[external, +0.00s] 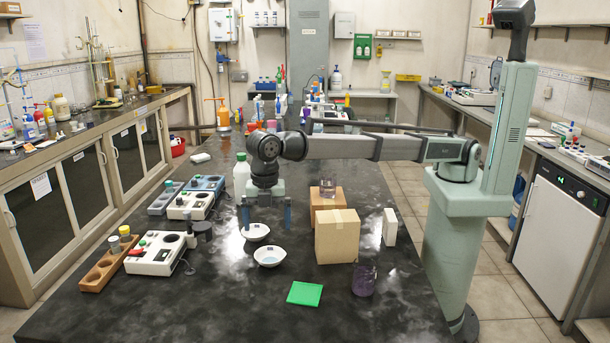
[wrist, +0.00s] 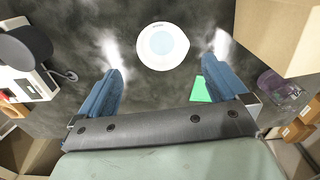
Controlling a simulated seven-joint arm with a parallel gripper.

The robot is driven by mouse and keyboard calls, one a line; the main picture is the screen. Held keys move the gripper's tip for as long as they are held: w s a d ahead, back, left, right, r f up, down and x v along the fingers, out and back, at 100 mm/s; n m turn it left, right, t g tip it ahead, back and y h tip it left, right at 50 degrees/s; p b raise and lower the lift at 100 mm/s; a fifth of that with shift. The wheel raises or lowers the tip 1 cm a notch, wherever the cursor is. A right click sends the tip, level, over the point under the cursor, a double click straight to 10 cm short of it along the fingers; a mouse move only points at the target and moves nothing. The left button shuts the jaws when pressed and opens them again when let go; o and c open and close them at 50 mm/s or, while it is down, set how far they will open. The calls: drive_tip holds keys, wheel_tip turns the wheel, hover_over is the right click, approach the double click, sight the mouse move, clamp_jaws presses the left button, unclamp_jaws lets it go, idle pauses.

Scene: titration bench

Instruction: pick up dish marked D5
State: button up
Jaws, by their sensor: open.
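Two shallow white dishes stand on the dark bench in the external view: a far dish (external: 255,233) and a nearer dish (external: 268,259) slightly to its right. Each has a small dark mark, too small to read, so I cannot tell which is D5. My gripper (external: 266,228) points down near the far dish, its blue fingers wide apart and empty. In the wrist view one white dish (wrist: 162,46) with a pale blue inside lies beyond and between the fingertips of my gripper (wrist: 161,66). The other dish is not visible there.
A cardboard box (external: 337,238), a purple beaker (external: 364,281) and a white block (external: 389,228) stand right. A green pad (external: 305,293) lies in front. A white instrument (external: 155,254) and a wooden rack (external: 103,270) are left. A white bottle (external: 241,174) stands behind.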

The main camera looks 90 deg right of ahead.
sight(269, 251)
drive_tip(key=f, duration=0.9)
drive_tip(key=shift+s+a+f, duration=0.15)
drive_tip(key=shift+a+f, duration=0.05)
drive_tip(key=shift+a, duration=0.15)
drive_tip(key=c, duration=0.8)
